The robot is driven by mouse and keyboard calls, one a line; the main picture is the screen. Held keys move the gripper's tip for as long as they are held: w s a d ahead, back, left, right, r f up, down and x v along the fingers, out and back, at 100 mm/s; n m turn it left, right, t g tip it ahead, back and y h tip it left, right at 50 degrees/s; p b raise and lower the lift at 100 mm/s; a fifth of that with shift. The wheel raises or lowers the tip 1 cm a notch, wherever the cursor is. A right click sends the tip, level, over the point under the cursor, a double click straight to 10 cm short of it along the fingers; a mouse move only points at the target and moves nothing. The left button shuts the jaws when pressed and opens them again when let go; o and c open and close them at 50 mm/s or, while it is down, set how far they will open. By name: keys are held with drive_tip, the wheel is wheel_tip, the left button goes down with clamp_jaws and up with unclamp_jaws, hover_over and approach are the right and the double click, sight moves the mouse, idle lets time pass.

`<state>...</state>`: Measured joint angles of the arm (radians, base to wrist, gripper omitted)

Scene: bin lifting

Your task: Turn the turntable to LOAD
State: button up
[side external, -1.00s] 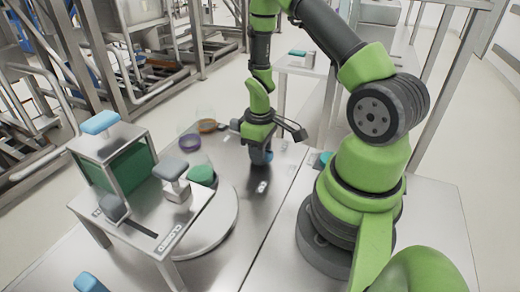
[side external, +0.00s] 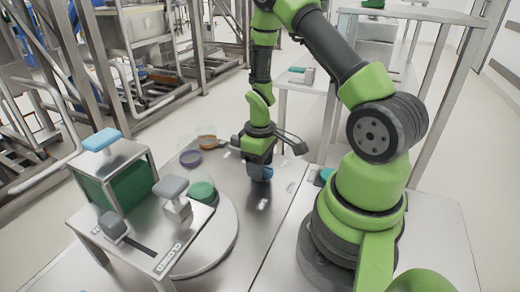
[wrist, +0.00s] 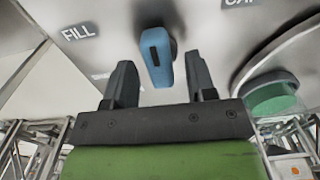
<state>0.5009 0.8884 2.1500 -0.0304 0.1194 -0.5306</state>
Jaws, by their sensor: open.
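The turntable (side external: 222,236) is a round grey disc on the table, partly hidden under a small metal stand. A green round piece (side external: 202,191) sits on it; in the wrist view a green piece (wrist: 272,98) shows at the right on a round rim. A blue handle (wrist: 157,55) stands between the fingers of my gripper (wrist: 160,82), with gaps on both sides. In the side view the blue handle (side external: 264,173) is just below my gripper (side external: 259,158). My gripper is open. The wrist view shows a FILL label (wrist: 79,32) left of the handle and a partly cut-off CAP label (wrist: 241,3) right.
The metal stand (side external: 135,235) carries a green-sided box (side external: 131,186), a grey-topped block (side external: 172,188) and a CLOSED label (side external: 168,257). The table right of the turntable is mostly clear.

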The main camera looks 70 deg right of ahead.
wheel_tip(320, 180, up, 9)
idle(0.4)
drive_tip(key=shift+r, duration=0.1)
drive_tip(key=s+a+r+m+t+y, duration=0.1)
drive_tip(key=s+a+r+m+t, duration=0.1)
drive_tip(key=a+r, duration=0.5)
drive_tip(key=s+a+r+m+t+y, duration=0.1)
drive_tip(key=s+a+r+m+t, duration=0.1)
drive_tip(key=s+a+r+t, duration=0.3)
drive_tip(key=s+a+r, duration=0.1)
drive_tip(key=a+r, duration=0.2)
drive_tip(key=r, duration=0.4)
drive_tip(key=shift+s, duration=0.25)
drive_tip(key=shift+a, duration=0.1)
